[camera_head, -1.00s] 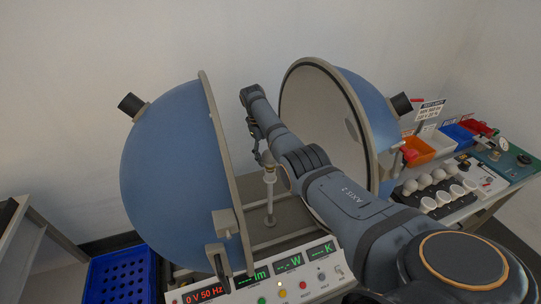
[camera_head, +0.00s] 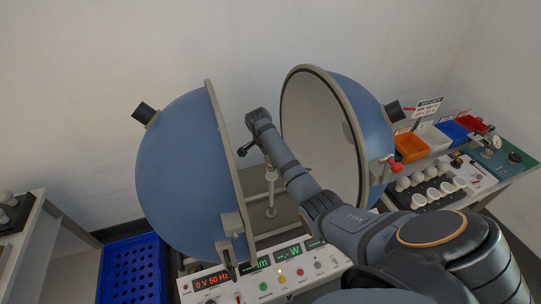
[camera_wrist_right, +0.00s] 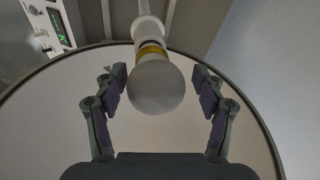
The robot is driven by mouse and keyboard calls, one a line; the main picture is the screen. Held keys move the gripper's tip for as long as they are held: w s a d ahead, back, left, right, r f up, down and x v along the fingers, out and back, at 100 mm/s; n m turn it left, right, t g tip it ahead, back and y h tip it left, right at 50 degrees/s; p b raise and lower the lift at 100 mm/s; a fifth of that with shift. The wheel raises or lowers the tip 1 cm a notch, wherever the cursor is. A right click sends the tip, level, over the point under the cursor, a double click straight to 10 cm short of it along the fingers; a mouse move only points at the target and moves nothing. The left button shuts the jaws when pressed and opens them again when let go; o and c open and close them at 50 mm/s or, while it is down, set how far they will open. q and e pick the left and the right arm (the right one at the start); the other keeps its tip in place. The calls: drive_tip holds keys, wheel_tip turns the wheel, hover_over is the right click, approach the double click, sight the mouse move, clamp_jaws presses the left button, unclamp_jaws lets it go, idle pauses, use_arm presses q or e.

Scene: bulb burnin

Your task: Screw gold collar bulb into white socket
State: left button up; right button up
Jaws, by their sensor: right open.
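The gold collar bulb (camera_wrist_right: 156,88) fills the middle of the right wrist view, its round white globe towards the camera. Its gold collar (camera_wrist_right: 151,49) sits against the white socket (camera_wrist_right: 147,28); how deep the thread goes is hidden. My right gripper (camera_wrist_right: 161,82) is open, with one finger on each side of the globe and a gap on both sides. In the head view, my right gripper (camera_head: 244,150) is small and dark between the sphere halves, close to the top of the socket post (camera_head: 271,188). The bulb is not clear there. My left gripper is not in view.
Blue sphere halves stand open at left (camera_head: 180,180) and right (camera_head: 368,120) of my right arm. A control panel (camera_head: 265,278) is in front. Bulbs and cups on a black rack (camera_head: 425,190) and coloured bins (camera_head: 410,147) are at right; a blue crate (camera_head: 130,270) is at lower left.

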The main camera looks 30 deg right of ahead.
drive_tip(key=n+t+y, duration=0.1)
drive_tip(key=n, duration=0.4)
drive_tip(key=shift+s+a+n, duration=0.1)
drive_tip(key=shift+s+n, duration=0.05)
drive_tip(key=shift+n, duration=0.25)
